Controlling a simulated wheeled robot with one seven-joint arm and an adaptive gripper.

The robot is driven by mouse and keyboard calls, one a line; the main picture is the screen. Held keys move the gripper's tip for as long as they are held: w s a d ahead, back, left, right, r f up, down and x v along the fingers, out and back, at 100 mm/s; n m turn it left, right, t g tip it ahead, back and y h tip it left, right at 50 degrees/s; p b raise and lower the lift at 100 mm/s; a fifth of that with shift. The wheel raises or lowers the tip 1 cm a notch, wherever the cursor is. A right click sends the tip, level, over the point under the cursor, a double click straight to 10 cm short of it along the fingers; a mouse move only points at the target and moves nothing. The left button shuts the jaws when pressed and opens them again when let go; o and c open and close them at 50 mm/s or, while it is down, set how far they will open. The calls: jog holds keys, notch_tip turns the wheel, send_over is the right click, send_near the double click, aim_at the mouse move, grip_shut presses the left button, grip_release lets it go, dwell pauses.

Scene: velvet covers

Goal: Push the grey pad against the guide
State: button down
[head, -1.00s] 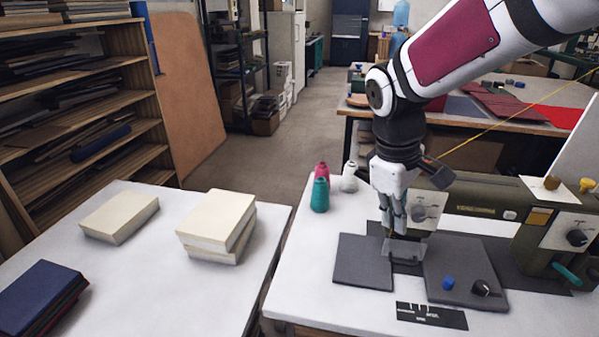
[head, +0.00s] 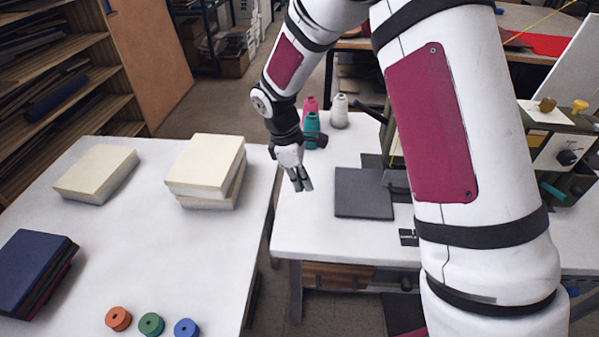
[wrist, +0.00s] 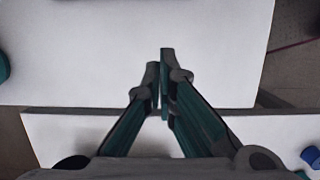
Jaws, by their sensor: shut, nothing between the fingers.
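The grey pad (head: 363,193) is a flat dark square lying on the right-hand white table in the head view. My gripper (head: 302,186) is shut and empty, to the left of the pad and apart from it, near that table's left edge. The closed fingertips also show in the wrist view (wrist: 160,62), with bare white tabletop beyond them; the pad is not seen there. The guide by the sewing machine is mostly hidden behind my arm, so I cannot tell whether the pad touches it.
Teal (head: 311,131), crimson and white (head: 339,111) thread cones stand behind my gripper. The sewing machine (head: 567,152) is partly hidden by my arm. The left table (head: 205,265) holds cream blocks (head: 207,165), dark books (head: 33,270) and spools; a gap separates the tables.

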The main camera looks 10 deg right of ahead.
aim_at(353, 203)
jog(key=x, duration=0.5)
jog(key=shift+s+d, duration=0.15)
jog(key=shift+d, duration=0.1)
jog(key=shift+s+d+r, duration=0.1)
jog(key=shift+s+d, duration=0.05)
jog(key=shift+d, duration=0.4)
jog(key=shift+s+d+r, duration=0.1)
jog(key=shift+s+d, duration=0.1)
jog(key=shift+d, duration=0.4)
jog(key=shift+s+d, duration=0.2)
jog(key=shift+d, duration=0.4)
jog(key=d, duration=0.2)
jog(key=s+d+p, duration=0.1)
jog(key=d, duration=0.1)
jog(key=s+d+p, duration=0.1)
jog(key=d, duration=0.2)
jog(key=shift+s, duration=0.15)
